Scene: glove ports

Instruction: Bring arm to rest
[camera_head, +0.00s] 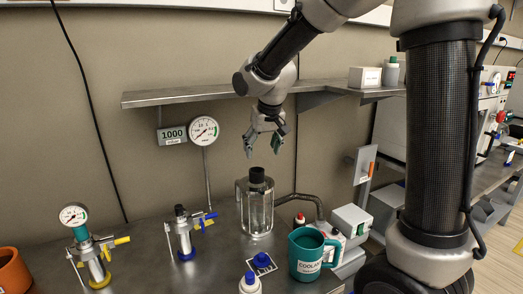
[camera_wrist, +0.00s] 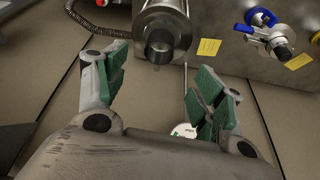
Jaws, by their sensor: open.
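My gripper (camera_head: 263,151) hangs from my arm, fingers pointing down, in front of the back wall and below the shelf's height. It is open and empty. In the wrist view my gripper (camera_wrist: 157,78) shows two spread fingers with green pads and nothing between them. Below it stands a clear glass vessel (camera_head: 257,210) with a black top (camera_head: 257,174); a gap separates the fingertips from the top. The vessel also shows at the top of the wrist view (camera_wrist: 165,22), beyond the fingertips.
A metal shelf (camera_head: 215,95) runs along the wall behind my arm. A round gauge (camera_head: 204,129) stands beside a "1000" plate (camera_head: 173,135). Two valve fittings (camera_head: 183,235) (camera_head: 95,262) stand left on the bench. A teal coolant jug (camera_head: 306,256) and a blue-capped bottle (camera_head: 250,284) are in front.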

